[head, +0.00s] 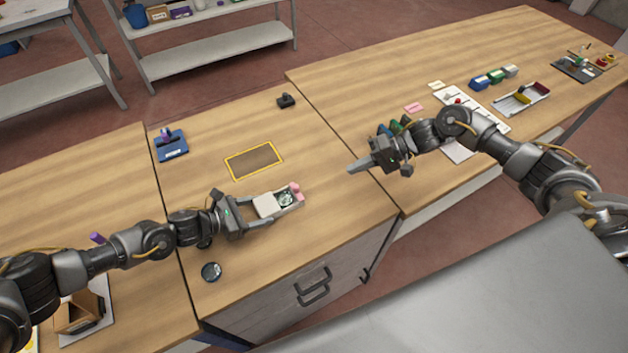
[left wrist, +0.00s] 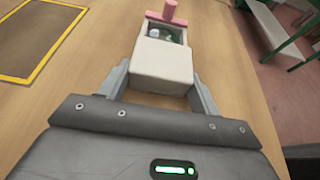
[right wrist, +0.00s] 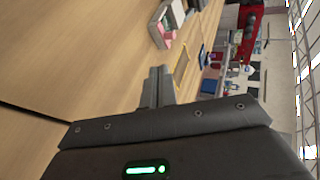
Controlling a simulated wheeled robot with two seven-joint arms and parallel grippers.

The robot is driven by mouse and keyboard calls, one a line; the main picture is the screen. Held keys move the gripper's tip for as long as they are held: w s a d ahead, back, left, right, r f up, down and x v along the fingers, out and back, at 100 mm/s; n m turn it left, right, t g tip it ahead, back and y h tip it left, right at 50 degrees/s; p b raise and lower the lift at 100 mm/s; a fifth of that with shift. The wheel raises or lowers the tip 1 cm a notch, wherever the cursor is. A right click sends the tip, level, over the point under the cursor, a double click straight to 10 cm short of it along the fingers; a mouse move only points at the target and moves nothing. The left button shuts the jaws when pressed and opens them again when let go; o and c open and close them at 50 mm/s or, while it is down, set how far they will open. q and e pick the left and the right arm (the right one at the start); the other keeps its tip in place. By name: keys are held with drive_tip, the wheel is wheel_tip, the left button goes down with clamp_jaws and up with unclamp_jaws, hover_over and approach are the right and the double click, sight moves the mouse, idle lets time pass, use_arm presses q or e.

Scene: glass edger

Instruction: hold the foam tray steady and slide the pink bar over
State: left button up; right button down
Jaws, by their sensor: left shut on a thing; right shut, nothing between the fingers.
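The foam tray (head: 268,206) is a pale box on the wooden bench in the head view. It also shows in the left wrist view (left wrist: 162,66), where my left gripper (left wrist: 160,92) has its fingers on both sides of its near end. In the head view my left gripper (head: 250,211) is shut on the tray. The pink bar (head: 296,192) sits across the tray's far end, with a knob standing up in the left wrist view (left wrist: 168,14). Small glassy items lie in the tray's open part. My right gripper (head: 358,167) is shut and empty, above the bench and apart from the bar.
A yellow-edged mat (head: 254,161) lies behind the tray. A blue holder (head: 171,146) and a small black object (head: 286,101) stand farther back. A round dark lens (head: 211,271) lies near the front edge. The bench between the bar and my right gripper is clear.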

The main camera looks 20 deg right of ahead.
approach(298, 196)
drive_tip(key=shift+w+a+f, duration=0.1)
drive_tip(key=shift+w+f, duration=0.7)
drive_tip(key=shift+w, duration=0.05)
drive_tip(key=a, duration=0.3)
drive_tip(key=shift+w+a+f, duration=0.1)
drive_tip(key=shift+w+f, duration=0.05)
drive_tip(key=shift+w, duration=0.25)
drive_tip(key=shift+w+a, duration=0.1)
drive_tip(key=shift+a, duration=0.4)
drive_tip(key=a, duration=0.4)
drive_tip(key=shift+s+a, duration=0.15)
drive_tip(key=shift+s, duration=0.2)
